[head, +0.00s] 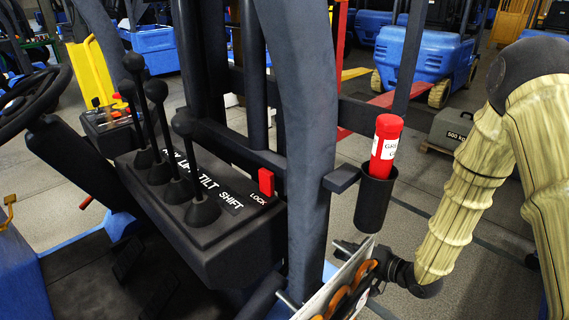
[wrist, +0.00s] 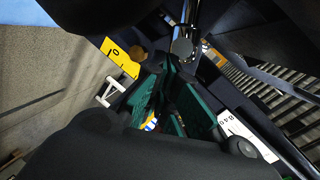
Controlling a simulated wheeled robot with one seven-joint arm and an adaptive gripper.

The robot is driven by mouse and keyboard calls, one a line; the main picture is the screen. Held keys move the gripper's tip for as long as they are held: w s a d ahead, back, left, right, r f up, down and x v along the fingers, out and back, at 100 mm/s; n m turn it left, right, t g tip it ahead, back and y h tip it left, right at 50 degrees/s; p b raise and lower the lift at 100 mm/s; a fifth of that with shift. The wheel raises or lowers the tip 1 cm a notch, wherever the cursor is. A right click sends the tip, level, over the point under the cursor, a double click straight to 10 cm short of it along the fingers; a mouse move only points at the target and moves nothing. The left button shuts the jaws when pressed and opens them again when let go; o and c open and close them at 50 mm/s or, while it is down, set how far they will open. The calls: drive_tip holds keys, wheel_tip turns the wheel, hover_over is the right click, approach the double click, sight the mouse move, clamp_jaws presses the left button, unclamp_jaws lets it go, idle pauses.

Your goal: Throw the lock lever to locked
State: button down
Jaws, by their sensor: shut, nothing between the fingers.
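The lock lever (head: 266,182) is a short red tab standing upright beside the white LOCK label, at the right end of the black lever console (head: 215,240) in the head view. In the wrist view I cannot make it out for sure. My gripper (wrist: 168,75) shows in the wrist view as green-padded fingers drawn together with nothing held. In the head view, my arm comes down from the right and its wrist end is low, right of and below the console, apart from the red lever. The fingertips are not clear there.
Several black-knobbed levers (head: 157,92) stand left of the lock lever. A thick dark post (head: 300,130) rises just right of it, between it and my arm. A red canister (head: 386,140) sits in a black cup holder (head: 374,200). A steering wheel (head: 40,90) is at left.

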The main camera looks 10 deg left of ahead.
sight(267, 182)
drive_tip(key=a+r+n+g+y+p, duration=0.2)
drive_tip(key=r+g, duration=0.3)
drive_tip(key=r, duration=1)
drive_tip(key=a+r+n+g+y+p, duration=0.2)
drive_tip(key=r+g, duration=0.4)
drive_tip(key=r, duration=0.9)
drive_tip(key=shift+s+a+r+n+g+y, duration=0.25)
drive_tip(key=shift+s+n+y, duration=0.2)
drive_tip(key=shift+y, duration=0.35)
drive_tip(key=shift+p, duration=0.3)
drive_tip(key=s+p+x, duration=0.1)
drive_tip(key=p+x, duration=0.1)
drive_tip(key=x, duration=0.4)
drive_tip(key=s+p+x, duration=0.1)
drive_tip(key=p+x, duration=0.2)
drive_tip(key=x, duration=0.3)
drive_tip(key=shift+s, duration=0.4)
drive_tip(key=shift+a, duration=0.15)
drive_tip(key=shift+p, duration=0.35)
